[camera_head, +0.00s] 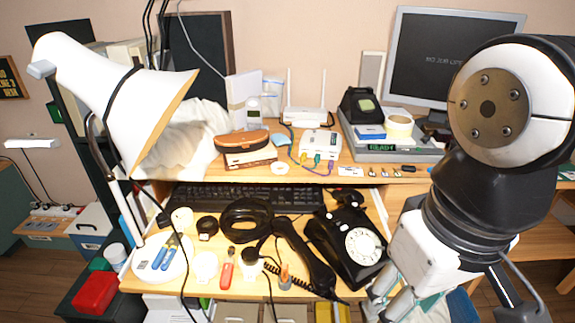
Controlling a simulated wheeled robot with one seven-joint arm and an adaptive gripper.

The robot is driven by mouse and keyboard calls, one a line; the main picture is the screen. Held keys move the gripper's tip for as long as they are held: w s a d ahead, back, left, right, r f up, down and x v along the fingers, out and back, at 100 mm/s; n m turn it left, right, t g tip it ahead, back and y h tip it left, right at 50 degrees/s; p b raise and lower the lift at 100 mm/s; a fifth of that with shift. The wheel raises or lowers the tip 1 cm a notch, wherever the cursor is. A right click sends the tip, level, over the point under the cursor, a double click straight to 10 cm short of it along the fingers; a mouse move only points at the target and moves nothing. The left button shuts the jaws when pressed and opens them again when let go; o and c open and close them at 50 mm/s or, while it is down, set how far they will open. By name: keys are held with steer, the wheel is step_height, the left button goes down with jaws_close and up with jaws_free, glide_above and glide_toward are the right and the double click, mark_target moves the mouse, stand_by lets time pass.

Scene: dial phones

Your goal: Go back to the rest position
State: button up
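A black dial phone (335,232) with a white dial sits on the pulled-out lower shelf of the desk. Its black handset (303,258) lies off the cradle, to the left of the phone body, with a coiled cord by its lower end. My gripper (385,303) is at the lower right, pointing down, to the right of the phone and apart from the handset. Its fingertips are small and partly cut off by the bottom edge, so I cannot tell how far apart they are. I see nothing held in it.
A white lamp (125,105) stands at the left. A monitor (435,60), router (303,115) and grey box (385,145) stand behind. A red box (96,292) is at lower left.

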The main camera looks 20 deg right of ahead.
stand_by(0.5)
step_height(320, 180, up, 18)
steer(key=t+p, duration=0.3)
steer(key=p, duration=1.3)
steer(key=shift+r+p, duration=0.2)
steer(key=shift+p, duration=0.15)
steer(key=shift+a+r, duration=0.1)
steer(key=shift+c, duration=0.3)
